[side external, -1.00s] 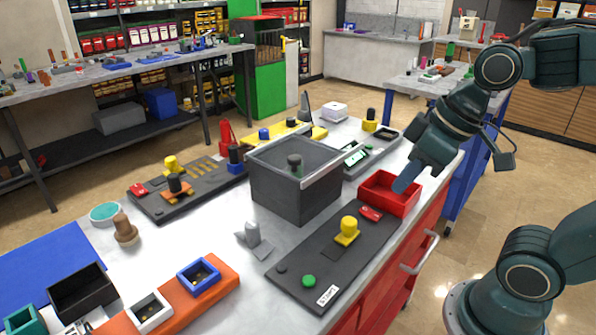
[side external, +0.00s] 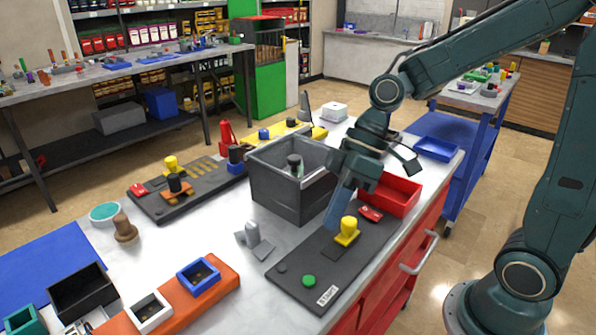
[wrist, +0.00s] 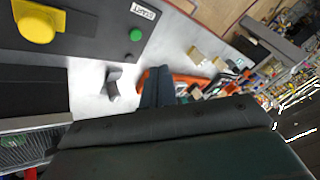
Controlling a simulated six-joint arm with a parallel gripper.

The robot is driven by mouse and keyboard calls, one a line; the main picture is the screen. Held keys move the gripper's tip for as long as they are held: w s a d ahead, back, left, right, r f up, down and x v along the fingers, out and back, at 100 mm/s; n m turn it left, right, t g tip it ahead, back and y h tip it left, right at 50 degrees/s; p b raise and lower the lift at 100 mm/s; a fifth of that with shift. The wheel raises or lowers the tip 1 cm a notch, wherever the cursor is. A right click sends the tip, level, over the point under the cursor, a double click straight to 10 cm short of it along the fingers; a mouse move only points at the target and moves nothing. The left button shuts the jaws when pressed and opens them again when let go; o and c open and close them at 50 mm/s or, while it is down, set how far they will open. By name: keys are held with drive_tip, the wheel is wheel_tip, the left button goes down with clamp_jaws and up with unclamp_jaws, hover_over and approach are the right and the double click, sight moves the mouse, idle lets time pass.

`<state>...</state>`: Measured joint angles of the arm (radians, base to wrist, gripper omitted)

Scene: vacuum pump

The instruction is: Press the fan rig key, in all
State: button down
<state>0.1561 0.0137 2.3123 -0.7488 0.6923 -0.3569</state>
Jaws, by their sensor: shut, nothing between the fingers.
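A dark grey panel (side external: 300,265) lies at the front right of the bench. It carries a green round button (side external: 308,281), a small dark button (side external: 281,268), a white label (side external: 328,295) that seems to read START, a yellow knob (side external: 347,230) and a red part (side external: 371,213). I cannot tell from any marking which rig is the fan rig. My gripper (side external: 333,222) is shut and empty, above the panel's far left edge, left of the yellow knob. In the wrist view the fingertips (wrist: 157,88) point past the panel; the green button (wrist: 136,34) shows above and left of them.
A grey open bin (side external: 275,190) stands just behind my gripper, and a red tray (side external: 405,196) to its right. A grey bracket (side external: 253,238) stands left of the panel. An orange block (side external: 222,275) with small boxes is at the front. Bare bench lies between block and panel.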

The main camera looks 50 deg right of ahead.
sight(312, 276)
drive_tip(key=shift+w+a+f+n+g+y, duration=0.85)
drive_tip(key=shift+w+a+f+y, duration=0.3)
drive_tip(key=shift+y, duration=0.25)
drive_tip(key=shift+s, duration=0.1)
drive_tip(key=shift+f, duration=0.1)
drive_tip(key=shift+f, duration=4.25)
drive_tip(key=shift+f, duration=0.8)
drive_tip(key=shift+r, duration=0.8)
drive_tip(key=shift+r, duration=0.15)
drive_tip(key=shift+r, duration=2.35)
